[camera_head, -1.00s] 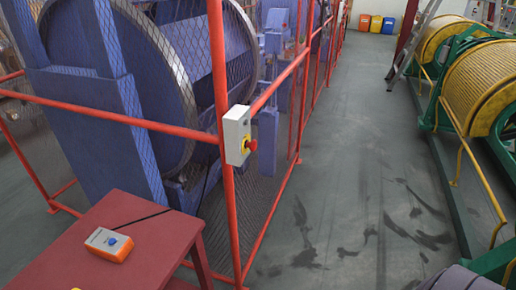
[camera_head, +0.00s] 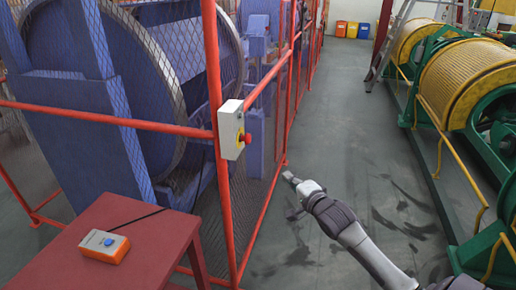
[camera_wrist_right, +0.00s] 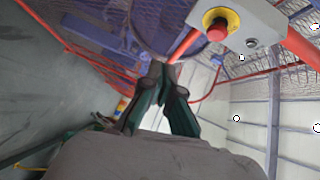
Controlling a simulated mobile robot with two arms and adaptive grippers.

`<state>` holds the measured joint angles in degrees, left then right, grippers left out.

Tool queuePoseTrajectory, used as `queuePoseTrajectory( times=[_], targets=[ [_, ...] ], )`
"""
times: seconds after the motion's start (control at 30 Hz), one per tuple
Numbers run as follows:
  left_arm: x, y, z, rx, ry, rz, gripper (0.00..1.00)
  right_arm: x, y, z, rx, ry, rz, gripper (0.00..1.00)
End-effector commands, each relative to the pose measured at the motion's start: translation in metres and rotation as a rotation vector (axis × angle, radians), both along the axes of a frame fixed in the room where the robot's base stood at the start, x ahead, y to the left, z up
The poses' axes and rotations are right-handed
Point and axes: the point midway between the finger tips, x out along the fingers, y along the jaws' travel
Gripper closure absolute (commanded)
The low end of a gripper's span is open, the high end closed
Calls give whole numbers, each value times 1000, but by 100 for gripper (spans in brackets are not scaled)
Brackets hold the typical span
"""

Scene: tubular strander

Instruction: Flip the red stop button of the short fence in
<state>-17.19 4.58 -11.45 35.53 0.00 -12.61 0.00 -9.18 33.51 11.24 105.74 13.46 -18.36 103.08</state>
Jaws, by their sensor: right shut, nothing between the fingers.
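The red stop button (camera_head: 247,138) sticks out from a light grey box with a yellow face (camera_head: 231,128) on the red corner post of the short fence (camera_head: 214,70). My right gripper (camera_head: 289,178) is shut and empty, lower and to the right of the button and apart from it. In the right wrist view the red button (camera_wrist_right: 217,30) on its yellow ring shows at the top, above and right of the shut fingertips (camera_wrist_right: 165,68). My left gripper is out of view.
A dark red table (camera_head: 125,240) with an orange control box (camera_head: 105,246) stands at the front left. Blue machinery (camera_head: 90,130) lies behind the mesh. Yellow drums (camera_head: 460,80) on green frames stand at the right. The grey aisle floor (camera_head: 335,120) between is largely clear.

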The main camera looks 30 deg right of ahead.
Motion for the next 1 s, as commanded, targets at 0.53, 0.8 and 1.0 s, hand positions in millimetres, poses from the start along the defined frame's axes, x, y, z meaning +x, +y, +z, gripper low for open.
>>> queuePoseTrajectory(
  times=[0.53,0.8,1.0],
  targets=[
    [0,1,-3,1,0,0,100,0,14,71,134,-138,37,100],
    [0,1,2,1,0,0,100,21,12,74,132,-139,36,100],
    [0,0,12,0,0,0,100,63,8,75,132,-139,35,100]
  ],
)
